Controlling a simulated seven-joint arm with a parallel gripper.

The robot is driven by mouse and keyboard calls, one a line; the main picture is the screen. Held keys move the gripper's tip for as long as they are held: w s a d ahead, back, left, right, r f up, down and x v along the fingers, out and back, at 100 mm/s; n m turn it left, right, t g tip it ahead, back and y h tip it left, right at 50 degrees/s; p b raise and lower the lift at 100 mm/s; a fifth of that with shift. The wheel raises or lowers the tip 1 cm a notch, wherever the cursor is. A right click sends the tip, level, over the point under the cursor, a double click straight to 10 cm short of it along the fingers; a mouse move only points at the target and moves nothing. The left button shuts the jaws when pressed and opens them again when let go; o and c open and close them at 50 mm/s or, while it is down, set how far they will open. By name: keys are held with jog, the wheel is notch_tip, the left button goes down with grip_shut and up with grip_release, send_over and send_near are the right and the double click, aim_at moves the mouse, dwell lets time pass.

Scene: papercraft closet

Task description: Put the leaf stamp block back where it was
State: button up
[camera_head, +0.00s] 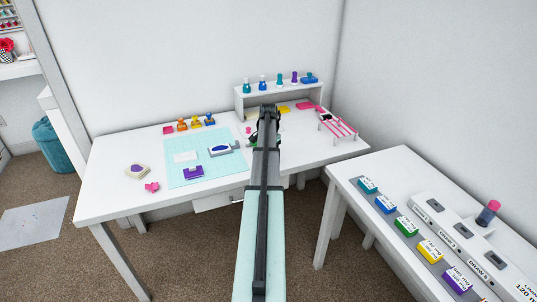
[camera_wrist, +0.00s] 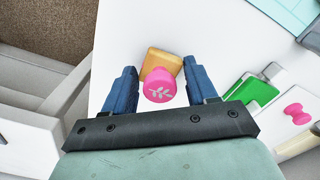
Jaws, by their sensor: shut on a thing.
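The leaf stamp block has a tan wooden base (camera_wrist: 162,62) and a round pink knob (camera_wrist: 158,88) with a white leaf mark. In the wrist view it sits between the two blue fingers of my gripper (camera_wrist: 160,72), which is shut on it. In the head view my gripper (camera_head: 268,112) is over the back of the white desk, in front of the small white shelf (camera_head: 243,102). The stamp block is hidden there behind my arm. I cannot tell whether it touches the desk.
A green block (camera_wrist: 256,92) and a pink knob-shaped piece (camera_wrist: 297,112) lie right of my gripper. A light-blue cutting mat (camera_head: 182,150) with several craft pieces lies left on the desk. A pink-striped rack (camera_head: 338,127) stands right. A second white table (camera_head: 345,180) holds labelled boxes.

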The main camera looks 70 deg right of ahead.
jog(key=shift+f, duration=0.15)
jog(key=o, duration=1.2)
jog(key=shift+c, duration=0.2)
notch_tip(320, 180, up, 12)
